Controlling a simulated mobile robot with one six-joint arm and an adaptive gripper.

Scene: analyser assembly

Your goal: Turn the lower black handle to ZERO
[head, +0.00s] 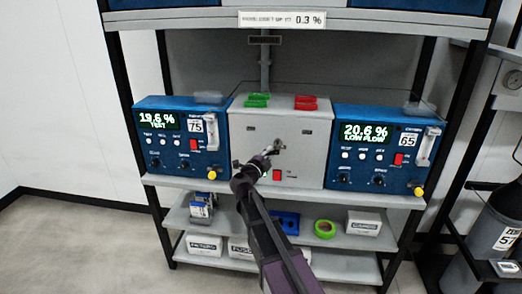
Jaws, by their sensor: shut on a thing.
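The grey central panel (300,160) stands on the shelf between two blue analysers. My arm reaches up from the bottom of the head view, and my gripper (268,156) is at the middle of this panel. It is shut on what appears to be the lower black handle, which is mostly hidden behind the fingers. A small metallic fitting (280,147) shows just beyond the fingertips. The handle's angle and any ZERO marking cannot be made out.
The left blue analyser (180,101) reads 19.6 % and the right one (385,112) reads 20.6 % LOW FLOW. Green (257,99) and red (305,101) pieces sit atop the panel. A red switch (277,175) is below my gripper. Green tape (325,229) lies on the lower shelf.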

